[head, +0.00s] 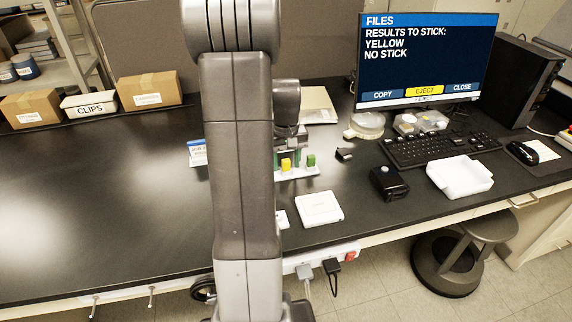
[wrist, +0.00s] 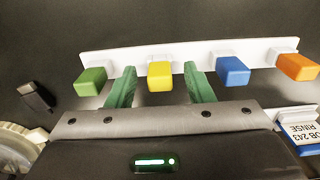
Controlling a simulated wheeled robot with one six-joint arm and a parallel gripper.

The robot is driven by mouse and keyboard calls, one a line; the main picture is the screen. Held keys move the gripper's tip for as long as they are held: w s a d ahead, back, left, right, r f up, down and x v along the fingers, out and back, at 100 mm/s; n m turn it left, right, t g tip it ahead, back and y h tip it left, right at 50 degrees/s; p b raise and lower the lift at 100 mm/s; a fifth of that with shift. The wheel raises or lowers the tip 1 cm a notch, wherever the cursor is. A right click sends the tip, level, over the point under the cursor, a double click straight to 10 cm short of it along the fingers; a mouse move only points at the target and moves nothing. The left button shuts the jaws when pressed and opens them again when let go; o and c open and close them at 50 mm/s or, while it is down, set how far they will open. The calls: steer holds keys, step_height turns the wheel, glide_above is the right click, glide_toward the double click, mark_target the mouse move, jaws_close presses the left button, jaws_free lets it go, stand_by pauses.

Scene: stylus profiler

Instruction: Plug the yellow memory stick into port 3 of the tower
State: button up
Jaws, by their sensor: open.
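The yellow memory stick (head: 286,165) stands in a white rack (head: 297,174) on the bench, beside the green stick (head: 311,160). In the wrist view the yellow stick (wrist: 160,76) appears between the two green fingers of my gripper (wrist: 160,86), with a gap on each side. My gripper is open and empty. In the head view my arm partly hides the gripper and the rack. The black tower (head: 512,84) stands at the back right, beside the monitor. I cannot make out its port numbers.
Green (wrist: 91,80), blue (wrist: 231,72) and orange (wrist: 297,67) sticks share the rack. A small black stick-like item (wrist: 35,96) lies apart. The monitor (head: 428,58) reads "RESULTS TO STICK: YELLOW, NO STICK". A keyboard (head: 440,149), white tray (head: 460,176) and black box (head: 389,184) occupy the right bench.

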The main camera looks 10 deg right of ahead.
mark_target(287, 160)
jaws_close()
step_height(287, 160, up, 10)
steer(key=shift+r+b, duration=0.1)
steer(key=shift+b, duration=0.25)
steer(key=c, duration=0.6)
jaws_free()
jaws_close()
steer(key=shift+d, duration=0.15)
